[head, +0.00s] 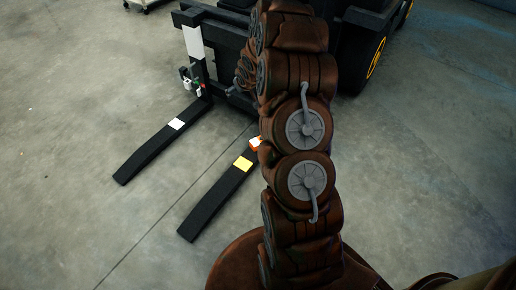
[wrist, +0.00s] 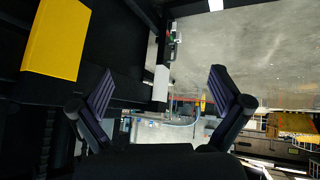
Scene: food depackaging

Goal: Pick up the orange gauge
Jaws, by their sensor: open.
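A small orange-and-white thing (head: 255,144) sits by the right fork in the head view, partly hidden by my arm. It may be the orange gauge, but it is too small to tell. In the wrist view I cannot clearly pick out the gauge. My gripper (wrist: 161,80) is open in the wrist view, its two dark fingers wide apart with nothing held between them.
A black forklift (head: 235,85) stands at the back with two forks low over the concrete floor. The left fork bears a white block (head: 176,124). Small red-and-green items (head: 194,86) sit near its mast.

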